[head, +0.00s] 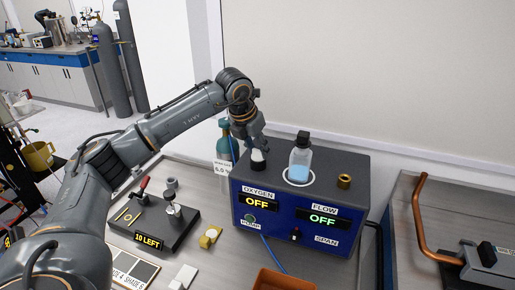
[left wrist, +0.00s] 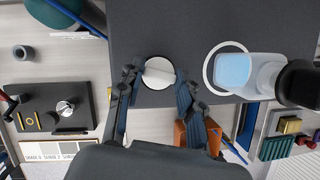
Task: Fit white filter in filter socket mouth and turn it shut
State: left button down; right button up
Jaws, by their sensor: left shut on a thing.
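My left gripper (head: 257,147) is shut on the white filter (head: 258,157) above the back left of the dark blue analyser box's top (head: 325,160). In the left wrist view, the round white filter (left wrist: 158,73) sits between the two fingertips of the left gripper (left wrist: 157,84), with the box's dark top around it. The filter socket mouth is not visible; the filter and fingers may hide it. I cannot tell whether the filter touches the box or is seated. My right gripper is in neither view.
A bottle of blue liquid (head: 300,162) stands in a white ring on the box, right of the gripper. A brass fitting (head: 344,181) is farther right. A dark block (head: 155,222), yellow item (head: 210,236) and orange tray (head: 283,280) occupy the bench.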

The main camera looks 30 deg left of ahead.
pick_arm(q)
jog(key=shift+m+h, duration=0.6)
jog(key=shift+m, duration=0.8)
jog(key=m+g+h+p, duration=0.1)
jog(key=m+p, duration=0.1)
jog(key=m, duration=0.1)
jog(key=shift+a+r+m, duration=0.1)
jog(key=shift+a+m, duration=0.05)
jog(key=shift+m, duration=0.25)
jog(key=shift+m+h, duration=0.5)
jog(key=shift+m, duration=0.6)
jog(key=shift+g+p, duration=0.3)
jog(key=shift+w+m+g+p, duration=0.15)
jog(key=shift+m+g+p, duration=0.35)
jog(key=shift+m, duration=0.7)
jog(key=shift+c, duration=2.3)
grip_release()
jog(key=shift+a, duration=0.1)
